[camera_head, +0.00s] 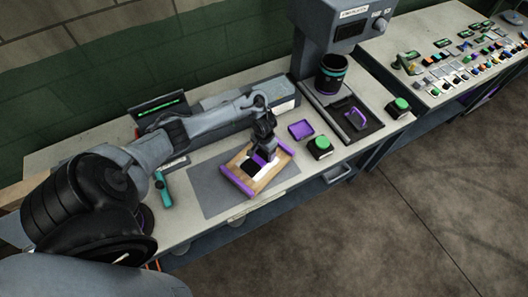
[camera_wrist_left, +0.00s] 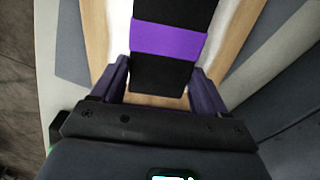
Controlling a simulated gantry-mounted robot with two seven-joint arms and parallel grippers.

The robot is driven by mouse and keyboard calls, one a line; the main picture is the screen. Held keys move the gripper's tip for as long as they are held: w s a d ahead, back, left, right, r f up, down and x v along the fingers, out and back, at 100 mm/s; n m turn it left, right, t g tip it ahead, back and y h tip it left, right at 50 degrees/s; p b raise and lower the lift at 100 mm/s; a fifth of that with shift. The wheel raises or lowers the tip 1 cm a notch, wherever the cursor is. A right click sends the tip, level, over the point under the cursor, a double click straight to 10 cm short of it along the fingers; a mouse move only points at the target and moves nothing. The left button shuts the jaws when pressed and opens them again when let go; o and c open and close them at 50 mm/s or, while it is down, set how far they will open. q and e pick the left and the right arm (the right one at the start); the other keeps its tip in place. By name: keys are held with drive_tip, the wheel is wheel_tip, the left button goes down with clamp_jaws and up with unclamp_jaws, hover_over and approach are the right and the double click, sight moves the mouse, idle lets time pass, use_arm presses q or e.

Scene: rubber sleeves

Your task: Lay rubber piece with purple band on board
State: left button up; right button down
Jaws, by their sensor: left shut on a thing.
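The black rubber piece with a purple band (camera_wrist_left: 165,75) is between the fingers of my left gripper (camera_wrist_left: 165,85), which is shut on it. In the head view my left gripper (camera_head: 264,152) points down over the wooden board (camera_head: 271,177), which has purple end strips and a white middle. The black piece (camera_head: 249,171) shows at the gripper, over the board's white part. I cannot tell whether it touches the board. The wrist view shows the board's wood (camera_wrist_left: 117,25) on both sides of the piece. My right gripper is not in view.
The board lies on a grey mat (camera_head: 205,187). A purple tray (camera_head: 301,129) and a green button (camera_head: 320,143) are right of it. A press-like machine (camera_head: 340,30) stands behind, with a dark cylinder (camera_head: 331,75). A teal-handled tool (camera_head: 163,190) lies left of the mat.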

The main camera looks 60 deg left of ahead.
use_arm(q)
drive_tip(key=o, duration=1.2)
wheel_tip(320, 180, up, 11)
drive_tip(key=p, duration=0.6)
drive_tip(key=d+m+t+h, duration=0.1)
drive_tip(key=d+m+t, duration=0.5)
drive_tip(key=d, duration=1.9)
drive_tip(key=s+r, duration=0.3)
drive_tip(key=s, duration=0.2)
drive_tip(key=s+r+g, duration=0.1)
drive_tip(key=s+r, duration=0.2)
drive_tip(key=s, duration=0.1)
drive_tip(key=s+r+g, duration=0.1)
drive_tip(key=s+r, duration=0.2)
drive_tip(key=s, duration=0.2)
drive_tip(key=shift+s+a+r+n+y+p, duration=0.25)
drive_tip(key=shift+s+r+n+y+p, duration=0.05)
drive_tip(key=shift+s+r+y+p, duration=0.1)
